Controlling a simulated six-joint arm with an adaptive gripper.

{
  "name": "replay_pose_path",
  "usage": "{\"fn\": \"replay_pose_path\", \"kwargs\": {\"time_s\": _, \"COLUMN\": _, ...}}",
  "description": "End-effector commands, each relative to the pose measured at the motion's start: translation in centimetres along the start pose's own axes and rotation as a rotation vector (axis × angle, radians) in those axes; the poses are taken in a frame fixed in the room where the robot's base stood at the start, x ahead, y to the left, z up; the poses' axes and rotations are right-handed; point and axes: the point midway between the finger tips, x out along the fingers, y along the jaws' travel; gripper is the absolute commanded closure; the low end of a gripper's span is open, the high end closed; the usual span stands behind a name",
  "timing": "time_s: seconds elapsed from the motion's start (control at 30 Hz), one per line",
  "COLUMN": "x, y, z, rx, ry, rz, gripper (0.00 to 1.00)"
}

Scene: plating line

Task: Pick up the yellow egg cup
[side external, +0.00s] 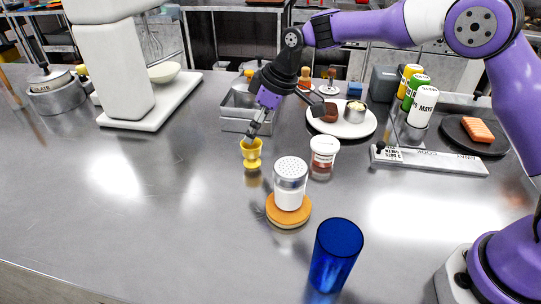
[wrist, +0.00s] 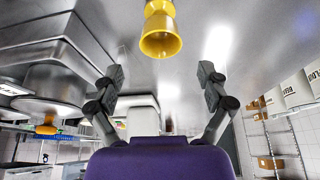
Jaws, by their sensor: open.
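The yellow egg cup (side external: 251,152) stands upright on the steel counter in the side view, left of the white shaker. It also shows at the top of the wrist view (wrist: 160,35), ahead of my fingers and roughly centred between them. My gripper (side external: 252,134) is just above the egg cup in the side view, at its rim. In the wrist view my gripper's two fingers (wrist: 162,75) are spread wide apart with nothing between them. From the side view I cannot tell whether a finger touches the cup.
A shaker (side external: 290,183) on an orange coaster (side external: 288,211) and a small red-brown jar (side external: 324,150) stand right of the cup. A metal bin (side external: 237,112) is close behind it. A blue tumbler (side external: 336,253) stands in front. The counter left of the cup is clear.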

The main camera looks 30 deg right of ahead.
Motion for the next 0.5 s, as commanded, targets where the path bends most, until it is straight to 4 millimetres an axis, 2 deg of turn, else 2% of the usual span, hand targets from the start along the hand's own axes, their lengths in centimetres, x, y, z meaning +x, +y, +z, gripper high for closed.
{"fn": "replay_pose_path", "kwargs": {"time_s": 0.1, "x": 1.8, "y": 0.0, "z": 0.1, "rx": 0.001, "ry": -0.002, "rz": -0.001, "gripper": 0.12}}
{"fn": "replay_pose_path", "kwargs": {"time_s": 0.27, "x": 3.1, "y": -0.1, "z": 0.2, "rx": 0.001, "ry": -0.002, "rz": -0.001, "gripper": 0.12}}
{"fn": "replay_pose_path", "kwargs": {"time_s": 0.5, "x": 6.8, "y": -0.2, "z": 0.7, "rx": 0.001, "ry": -0.002, "rz": 0.000, "gripper": 0.12}}
